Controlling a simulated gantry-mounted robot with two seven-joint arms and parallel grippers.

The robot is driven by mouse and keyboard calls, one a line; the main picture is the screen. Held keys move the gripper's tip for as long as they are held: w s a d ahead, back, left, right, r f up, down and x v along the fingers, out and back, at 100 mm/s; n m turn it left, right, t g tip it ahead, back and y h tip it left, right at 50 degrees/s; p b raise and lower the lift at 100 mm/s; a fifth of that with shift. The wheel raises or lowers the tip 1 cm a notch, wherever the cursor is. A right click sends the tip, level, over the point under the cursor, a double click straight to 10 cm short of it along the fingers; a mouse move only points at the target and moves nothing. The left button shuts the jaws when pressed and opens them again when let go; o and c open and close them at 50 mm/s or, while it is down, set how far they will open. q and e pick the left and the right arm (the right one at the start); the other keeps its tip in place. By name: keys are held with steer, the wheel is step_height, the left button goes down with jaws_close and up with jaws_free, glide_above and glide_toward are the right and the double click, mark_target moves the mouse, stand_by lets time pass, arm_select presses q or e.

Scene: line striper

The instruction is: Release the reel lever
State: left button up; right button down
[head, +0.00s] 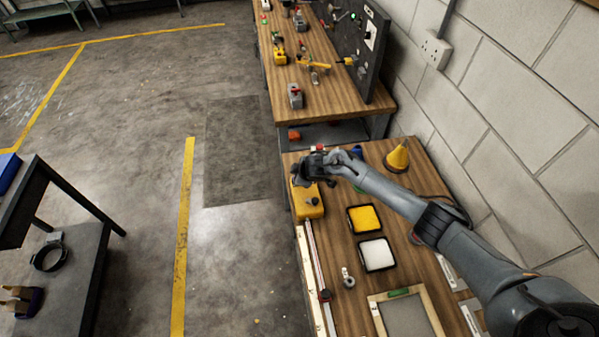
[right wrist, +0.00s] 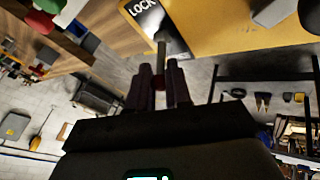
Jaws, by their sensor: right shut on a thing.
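The yellow reel unit (head: 309,206) stands near the left edge of the wooden bench. In the right wrist view its yellow body (right wrist: 235,28) fills the top, with a dark label reading LOCK (right wrist: 143,10). A thin grey lever (right wrist: 161,48) runs down from beside the label to my right gripper (right wrist: 159,72). The gripper is shut on the lever, with a bit of red between the fingers. In the head view my right gripper (head: 304,178) is at the far end of the unit, and the lever is hidden there. My left gripper is not in view.
A yellow tray (head: 365,219) and a white tray (head: 377,254) lie right of the unit. A yellow cone (head: 398,157) stands near the wall. A long rail (head: 318,275) and a framed panel (head: 405,315) lie nearer.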

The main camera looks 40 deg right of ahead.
stand_by(0.5)
steer(key=c, duration=1.1)
jaws_free()
steer(key=shift+s+a+r, duration=0.1)
steer(key=shift+s+r, duration=0.2)
steer(key=shift+r, duration=0.25)
steer(key=p+v, duration=0.2)
steer(key=v, duration=0.7)
steer(key=shift+r, duration=0.2)
steer(key=shift+s+a, duration=0.15)
steer(key=shift+a, duration=0.05)
